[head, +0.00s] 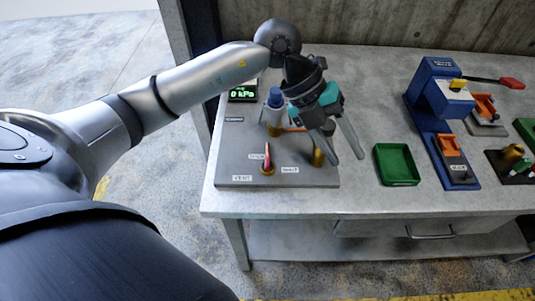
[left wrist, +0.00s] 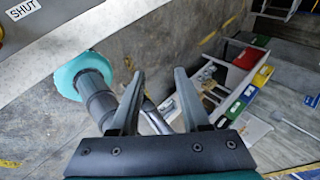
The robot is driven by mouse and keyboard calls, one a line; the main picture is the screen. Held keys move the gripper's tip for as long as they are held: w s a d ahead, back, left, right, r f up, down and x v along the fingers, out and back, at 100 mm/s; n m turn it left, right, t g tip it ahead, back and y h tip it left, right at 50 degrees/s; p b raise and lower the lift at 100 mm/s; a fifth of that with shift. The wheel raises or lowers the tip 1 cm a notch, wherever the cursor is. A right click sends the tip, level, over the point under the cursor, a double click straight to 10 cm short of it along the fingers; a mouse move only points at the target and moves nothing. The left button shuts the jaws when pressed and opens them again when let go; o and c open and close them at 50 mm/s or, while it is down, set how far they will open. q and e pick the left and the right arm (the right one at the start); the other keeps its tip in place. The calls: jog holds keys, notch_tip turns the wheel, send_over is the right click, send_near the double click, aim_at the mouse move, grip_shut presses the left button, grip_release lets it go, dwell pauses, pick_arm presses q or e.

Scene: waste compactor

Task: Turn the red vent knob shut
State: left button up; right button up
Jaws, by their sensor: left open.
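The red vent knob (head: 267,157) stands upright on a brass base (head: 268,170) near the front of a grey panel (head: 226,160). A label reading SHUT (head: 290,169) is to its right, and another small label (head: 257,156) is at its upper left. My left gripper (head: 346,160) is open and empty, to the right of the knob and apart from it. In the left wrist view, the open fingers (left wrist: 158,75) have nothing between them. The SHUT label (left wrist: 22,10) shows there at the top left corner, and the knob is mostly out of frame.
A green gauge display reading 0 kPa (head: 241,94) and a blue-capped white cylinder (head: 274,103) are at the back of the panel. A brass fitting (head: 318,156) stands beside my left gripper. A green tray (head: 396,163) and a blue press (head: 430,100) are further right.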

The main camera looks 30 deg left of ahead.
pick_arm(q)
jog(key=w+a+f+n+y, duration=0.1)
jog(key=a+n+y, duration=0.1)
jog(key=a+y, duration=0.5)
jog(key=n+y, duration=0.1)
send_near(267, 159)
jog(key=f, duration=0.8)
jog(key=shift+w+f+b, duration=0.2)
jog(key=shift+f+b, duration=0.1)
jog(key=shift+b, duration=0.05)
jog(key=shift+c, duration=0.3)
grip_shut()
